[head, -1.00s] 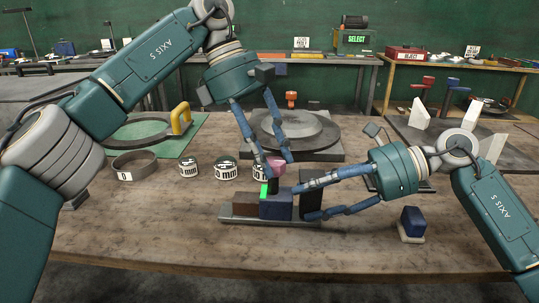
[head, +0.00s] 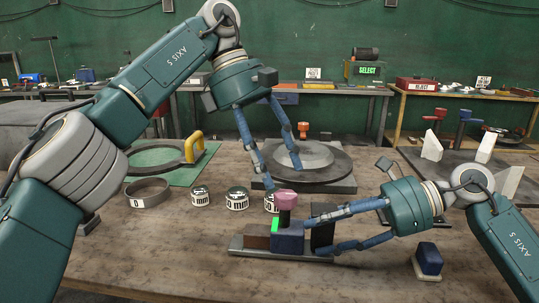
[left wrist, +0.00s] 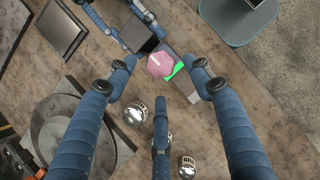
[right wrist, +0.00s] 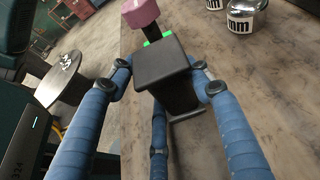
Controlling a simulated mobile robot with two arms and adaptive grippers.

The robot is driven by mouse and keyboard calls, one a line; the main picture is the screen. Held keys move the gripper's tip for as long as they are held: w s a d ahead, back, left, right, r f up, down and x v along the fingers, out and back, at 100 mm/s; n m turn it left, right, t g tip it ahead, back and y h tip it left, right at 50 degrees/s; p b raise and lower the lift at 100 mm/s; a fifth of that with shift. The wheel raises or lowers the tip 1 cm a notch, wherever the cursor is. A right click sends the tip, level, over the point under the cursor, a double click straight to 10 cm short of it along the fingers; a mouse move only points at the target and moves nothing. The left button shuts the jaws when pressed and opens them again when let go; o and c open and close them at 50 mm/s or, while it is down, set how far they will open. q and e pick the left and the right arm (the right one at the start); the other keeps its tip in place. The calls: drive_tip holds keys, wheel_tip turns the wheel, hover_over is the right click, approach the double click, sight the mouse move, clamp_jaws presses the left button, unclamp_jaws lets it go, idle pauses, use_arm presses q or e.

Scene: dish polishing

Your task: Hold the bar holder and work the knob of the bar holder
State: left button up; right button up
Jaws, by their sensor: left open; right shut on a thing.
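The bar holder has a flat grey base (head: 250,252), a brown block, a blue block (head: 287,243), a bright green strip and a black upright block (head: 323,235). A pink knob (head: 287,200) tops its dark stem. My left gripper (head: 284,180) is open, its tips just above the knob in the head view. In the left wrist view the knob (left wrist: 160,65) shows between the spread fingertips, with no visible grip. My right gripper (head: 312,237) is shut on the bar holder's black block, which also shows between its fingers in the right wrist view (right wrist: 165,65).
Several cylindrical weights (head: 237,199) and a grey ring (head: 149,193) lie left of the holder. A round plate (head: 335,165) stands behind it. A blue-topped block (head: 429,258) sits at front right. The table's front left is clear.

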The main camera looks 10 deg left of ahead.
use_arm(q)
drive_tip(key=shift+a+r, duration=0.1)
drive_tip(key=shift+r, duration=0.15)
drive_tip(key=shift+v, duration=1.1)
use_arm(e)
drive_tip(key=shift+d, duration=0.1)
drive_tip(key=shift+c, duration=0.2)
drive_tip(key=o, duration=1.2)
drive_tip(key=shift+c, duration=0.2)
drive_tip(key=shift+d, duration=0.1)
